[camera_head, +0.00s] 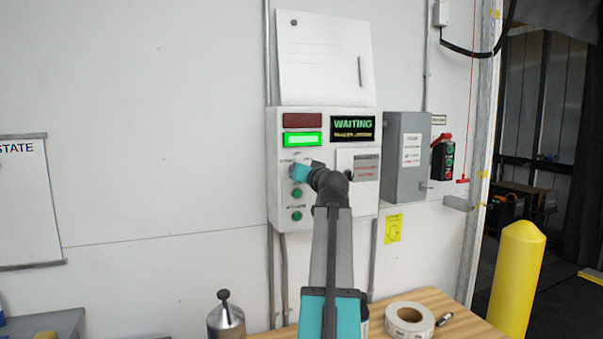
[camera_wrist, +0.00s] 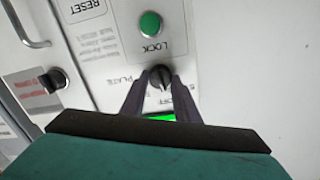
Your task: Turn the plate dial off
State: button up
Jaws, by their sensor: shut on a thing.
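The plate dial (camera_wrist: 160,77) is a small black knob on the white control panel (camera_head: 284,215), beside the printed word PLATE in the wrist view. My gripper (camera_wrist: 161,84) has its two dark fingers on either side of the dial and is shut on it. In the head view my gripper (camera_head: 300,171) is at the panel's left side, below the lit green bar (camera_head: 302,139), and it hides the dial there. Part of the dial's lettering, ending in "OFF", shows near the right finger in the wrist view.
Green buttons (camera_head: 297,193) sit just below my gripper. A second black knob (camera_wrist: 54,80) is on the same panel. The display (camera_head: 352,128) reads WAITING. A grey box (camera_head: 405,150) is right of the panel. A tape roll (camera_head: 409,320) lies on the wooden bench (camera_head: 455,327) below.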

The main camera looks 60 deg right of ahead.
jog(key=shift+s+d+r+m, duration=0.1)
jog(key=shift+m, duration=1.1)
jog(key=o, duration=1)
jog(key=shift+o, duration=0.2)
jog(key=b+v, duration=0.3)
jog(key=v, duration=1.1)
